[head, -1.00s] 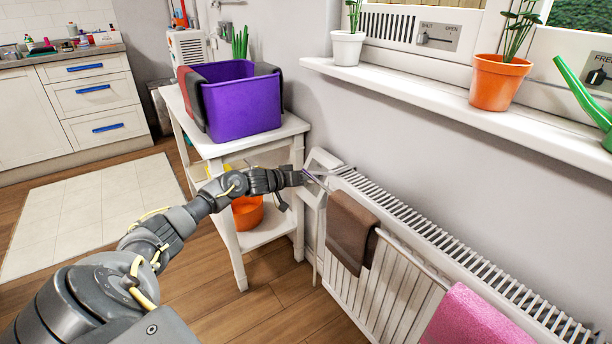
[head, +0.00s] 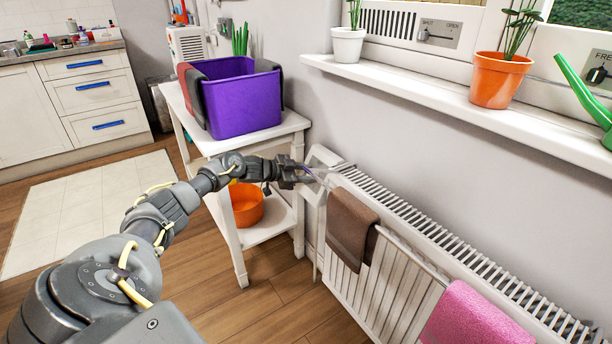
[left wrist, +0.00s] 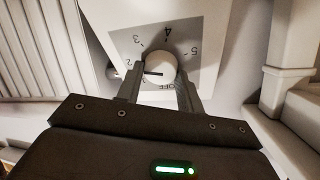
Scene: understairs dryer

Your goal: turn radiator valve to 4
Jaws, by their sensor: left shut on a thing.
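The radiator valve is a round white knob (left wrist: 162,70) on a light dial plate (left wrist: 205,25), seen in the left wrist view. The knob's dark pointer line lies nearly level and points left, near the 2, well away from the 4 at the top. My left gripper (left wrist: 160,84) is shut on the knob, one finger on each side. In the head view the gripper (head: 312,174) is at the radiator's far end, and the knob cannot be made out. My right gripper is not in view.
The white radiator (head: 400,262) carries a brown towel (head: 350,228) and a pink towel (head: 475,315). A white side table (head: 287,125) with a purple bin (head: 243,107) stands close by the gripper. The windowsill (head: 440,92) runs above the radiator.

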